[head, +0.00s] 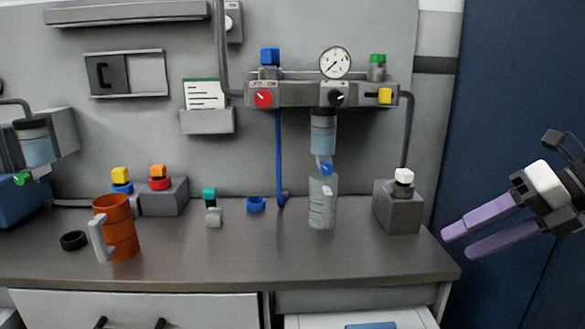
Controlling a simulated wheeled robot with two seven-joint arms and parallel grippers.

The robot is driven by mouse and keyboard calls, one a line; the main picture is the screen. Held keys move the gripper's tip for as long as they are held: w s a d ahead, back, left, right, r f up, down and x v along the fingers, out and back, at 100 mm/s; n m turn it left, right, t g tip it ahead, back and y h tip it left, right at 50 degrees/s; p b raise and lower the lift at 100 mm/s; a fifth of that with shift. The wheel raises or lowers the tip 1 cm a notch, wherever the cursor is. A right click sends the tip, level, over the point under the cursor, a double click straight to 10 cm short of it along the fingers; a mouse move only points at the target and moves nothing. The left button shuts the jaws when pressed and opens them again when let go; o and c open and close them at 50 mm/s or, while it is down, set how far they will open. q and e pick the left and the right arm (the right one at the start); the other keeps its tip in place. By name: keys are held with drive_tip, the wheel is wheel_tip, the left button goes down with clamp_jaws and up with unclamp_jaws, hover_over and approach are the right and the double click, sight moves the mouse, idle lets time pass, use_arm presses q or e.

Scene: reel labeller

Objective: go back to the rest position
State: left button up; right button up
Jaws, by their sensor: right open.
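My right gripper (457,243) is at the right of the head view, off the right end of the bench and in front of the dark blue surface. Its two purple fingers point left and are apart, with nothing between them. It touches nothing that I can see. My left gripper does not show in the head view.
The grey bench (300,265) carries an orange mug (122,235), a black ring (74,240), a clear jug (322,203) below a filter bowl, and a grey box (398,210) with a white knob. A gauge (335,63) tops the wall manifold. The bench's front middle is clear.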

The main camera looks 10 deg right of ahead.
drive_tip(key=s+a+f+m+t+h+p, duration=0.1)
drive_tip(key=s+a+f+m+t, duration=0.3)
drive_tip(key=f+m, duration=0.85)
drive_tip(key=w+a+f+m+t+h+p, duration=0.15)
drive_tip(key=f+m+t, duration=0.35)
drive_tip(key=f+m, duration=0.75)
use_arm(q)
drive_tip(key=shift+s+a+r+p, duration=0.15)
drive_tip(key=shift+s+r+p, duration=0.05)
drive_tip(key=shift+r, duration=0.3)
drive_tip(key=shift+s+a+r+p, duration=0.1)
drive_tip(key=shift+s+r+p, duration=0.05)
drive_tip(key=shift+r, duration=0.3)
use_arm(e)
drive_tip(key=s+a+f+m+g+h, duration=0.2)
drive_tip(key=s+a+f+m+g, duration=0.4)
drive_tip(key=s+a+f, duration=0.8)
wheel_tip(320, 180, down, 3)
drive_tip(key=shift+s+a+r+m, duration=0.1)
drive_tip(key=shift+s+a+m, duration=0.25)
drive_tip(key=shift+s+m, duration=0.3)
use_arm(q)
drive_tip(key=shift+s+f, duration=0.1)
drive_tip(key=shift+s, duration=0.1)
